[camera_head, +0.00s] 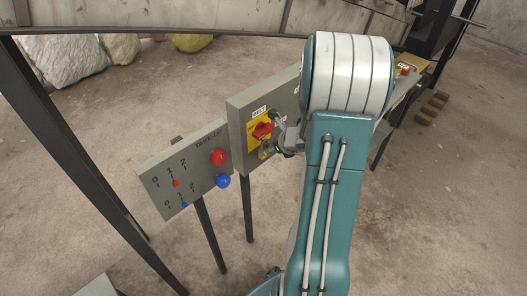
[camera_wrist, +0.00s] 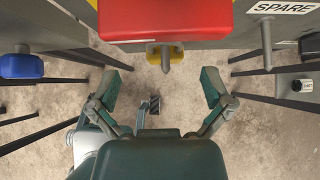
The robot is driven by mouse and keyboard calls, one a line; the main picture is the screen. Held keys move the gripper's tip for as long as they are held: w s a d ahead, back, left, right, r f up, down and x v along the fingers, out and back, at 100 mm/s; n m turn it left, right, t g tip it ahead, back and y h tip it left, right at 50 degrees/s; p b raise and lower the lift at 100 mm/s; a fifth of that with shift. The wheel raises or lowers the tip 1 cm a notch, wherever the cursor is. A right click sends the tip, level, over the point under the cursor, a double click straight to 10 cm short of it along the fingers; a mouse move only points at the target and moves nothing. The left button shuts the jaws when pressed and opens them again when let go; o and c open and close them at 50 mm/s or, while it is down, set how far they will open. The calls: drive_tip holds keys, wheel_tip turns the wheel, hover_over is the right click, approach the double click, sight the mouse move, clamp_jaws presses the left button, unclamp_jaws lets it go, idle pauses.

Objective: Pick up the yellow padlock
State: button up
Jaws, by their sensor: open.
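In the wrist view, a small yellow piece with a grey metal part (camera_wrist: 165,51), which looks like the yellow padlock, hangs just below a large red switch handle (camera_wrist: 165,20). My gripper (camera_wrist: 162,87) is open and empty, with its two fingers apart, left and right of the yellow piece and short of it. In the head view, a small dull yellow shape (camera_head: 266,151) sits under the red switch handle on the yellow plate of the BELT panel. My gripper (camera_head: 287,139) is close beside it at the right, partly hidden by my arm.
The grey BELT panel (camera_head: 238,121) stands on thin dark posts. A lower panel (camera_head: 160,182) at its left carries red and blue knobs. In the wrist view, a blue knob (camera_wrist: 22,66) is at left and a SPARE label (camera_wrist: 282,7) at upper right. Bare floor lies below.

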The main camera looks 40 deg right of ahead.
sight(265, 148)
drive_tip(key=x, duration=0.5)
drive_tip(key=shift+d+f, duration=0.3)
drive_tip(key=shift+f, duration=0.05)
drive_tip(key=shift+a, duration=0.1)
drive_tip(key=shift+s, duration=0.1)
drive_tip(key=c, duration=1.3)
